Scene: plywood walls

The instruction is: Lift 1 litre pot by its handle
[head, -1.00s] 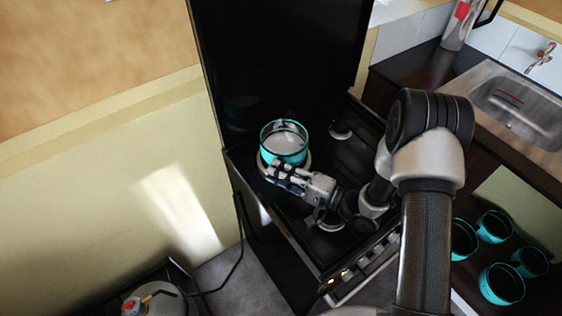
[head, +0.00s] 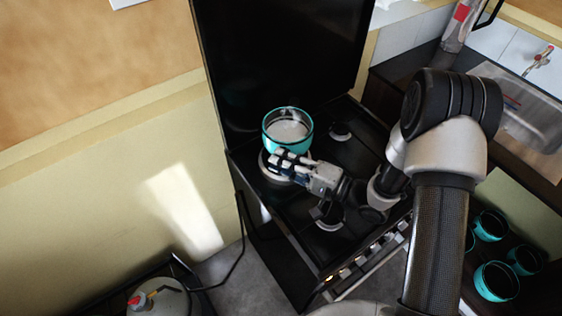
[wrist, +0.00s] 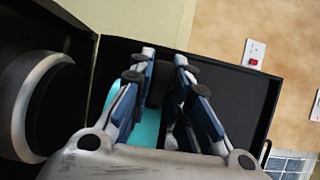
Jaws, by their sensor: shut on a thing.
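The teal pot (head: 289,131) is in the head view, above the back left burner of the black stove. It is upright, with a pale inside. My gripper (head: 280,162) is at the pot's near side, shut on its handle, which the fingers mostly hide. In the wrist view a strip of the teal pot (wrist: 148,127) shows between the fingers of my gripper (wrist: 165,75), with a dark part at their tips. The pot appears a little above the burner (head: 272,168).
The black stove (head: 300,215) has other burners, one at the back right (head: 340,132). Its raised black lid (head: 280,60) stands behind the pot. Several teal pots (head: 496,281) sit at the lower right, near the sink (head: 530,110). A gas bottle (head: 158,300) stands at the lower left.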

